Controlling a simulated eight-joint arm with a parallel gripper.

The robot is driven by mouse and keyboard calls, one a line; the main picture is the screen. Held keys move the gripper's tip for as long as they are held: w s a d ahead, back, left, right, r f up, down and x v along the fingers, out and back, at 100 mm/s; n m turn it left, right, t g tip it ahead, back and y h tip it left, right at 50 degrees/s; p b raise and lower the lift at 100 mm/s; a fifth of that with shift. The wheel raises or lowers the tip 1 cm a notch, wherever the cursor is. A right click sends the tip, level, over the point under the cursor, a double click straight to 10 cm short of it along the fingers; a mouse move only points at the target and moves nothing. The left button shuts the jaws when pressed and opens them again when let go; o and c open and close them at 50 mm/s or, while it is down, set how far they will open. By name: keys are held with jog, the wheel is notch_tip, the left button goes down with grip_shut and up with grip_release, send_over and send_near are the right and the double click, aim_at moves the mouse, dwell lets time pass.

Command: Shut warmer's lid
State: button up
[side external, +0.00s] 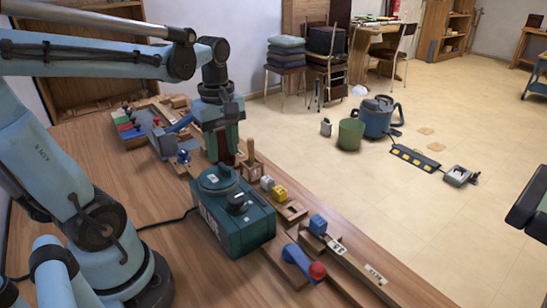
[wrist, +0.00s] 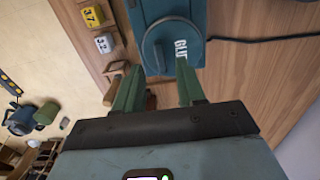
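The warmer (side external: 240,228) is a dark teal box with white lettering on its side, standing on the wooden bench. A round teal lid (side external: 214,180) shows at its top, with a dark knob (side external: 237,201) in front. I cannot tell whether the lid is fully down. In the wrist view the warmer (wrist: 150,10) is at the top, with the round lid (wrist: 170,42) facing the camera and "GLU" lettering beside it. My gripper (wrist: 158,68) is open, with its two green fingers apart and nothing between them. In the side view my gripper (side external: 225,155) is just behind and above the lid, its tips partly hidden.
Numbered yellow (wrist: 92,16) and white (wrist: 104,42) blocks lie beside the warmer. A wooden holder (side external: 251,165) stands close to my gripper. A blue tool with a red ball (side external: 305,265) is at front right. A black cord (side external: 165,222) runs left over clear bench.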

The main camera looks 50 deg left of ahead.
aim_at(225, 167)
notch_tip(225, 167, up, 8)
dwell(0.4)
jog(key=shift+f, duration=0.15)
jog(key=d+f+m+t, duration=0.2)
jog(key=d+m, duration=0.1)
jog(key=m, duration=0.2)
jog(key=w+d+f+m+t, duration=0.1)
jog(key=d+f+m+t, duration=0.1)
jog(key=m, duration=0.4)
jog(key=w+d+f+m+t, duration=0.1)
jog(key=d+f+m+t, duration=0.1)
jog(key=d+f+m, duration=0.2)
jog(key=shift+w+d+f+m, duration=0.15)
jog(key=shift+f+m, duration=0.05)
jog(key=shift+m, duration=0.5)
jog(key=shift+d+f+m+t, duration=0.3)
jog(key=shift+d+m+t, duration=0.15)
jog(key=shift+m, duration=0.35)
